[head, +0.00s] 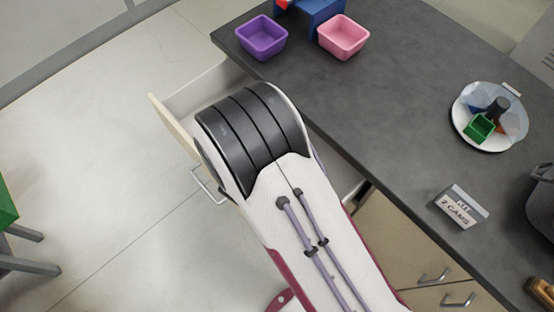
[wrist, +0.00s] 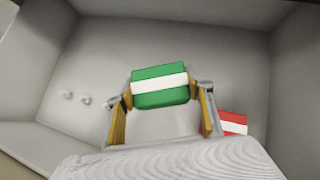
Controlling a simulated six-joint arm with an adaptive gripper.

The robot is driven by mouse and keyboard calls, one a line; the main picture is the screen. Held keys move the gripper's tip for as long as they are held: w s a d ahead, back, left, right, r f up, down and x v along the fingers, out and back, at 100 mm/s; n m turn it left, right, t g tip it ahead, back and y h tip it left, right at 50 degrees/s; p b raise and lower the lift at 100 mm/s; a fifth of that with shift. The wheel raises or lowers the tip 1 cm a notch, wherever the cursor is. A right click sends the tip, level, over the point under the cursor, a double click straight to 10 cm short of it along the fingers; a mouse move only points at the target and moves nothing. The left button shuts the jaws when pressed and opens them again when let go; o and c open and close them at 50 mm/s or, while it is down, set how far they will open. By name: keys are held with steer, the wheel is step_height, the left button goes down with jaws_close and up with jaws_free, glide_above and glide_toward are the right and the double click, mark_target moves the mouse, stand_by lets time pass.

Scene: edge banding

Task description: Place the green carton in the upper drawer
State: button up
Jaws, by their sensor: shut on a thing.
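The green carton (wrist: 160,98) with a white band shows in the wrist view, between the two fingers of my gripper (wrist: 164,88). My gripper is shut on it. The carton is over the inside of an open drawer (wrist: 185,35) with pale grey walls. Its clearance from the drawer floor is hard to tell. In the head view the drawer (head: 168,122) is pulled out from under the dark counter. My arm covers most of the drawer there and hides the gripper and carton.
A red-and-white carton (wrist: 234,122) lies in the drawer, right of my gripper. Small pale round items (wrist: 67,95) show at the left. The counter (head: 400,110) holds a purple bin (head: 262,38), a pink bin (head: 343,37), a round tray (head: 512,135) and a sign (head: 461,207).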

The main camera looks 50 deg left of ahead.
steer(key=shift+f, duration=0.7)
steer(key=shift+f, duration=2.05)
steer(key=shift+f, duration=0.6)
steer(key=o, duration=1.2)
steer(key=shift+r, duration=0.15)
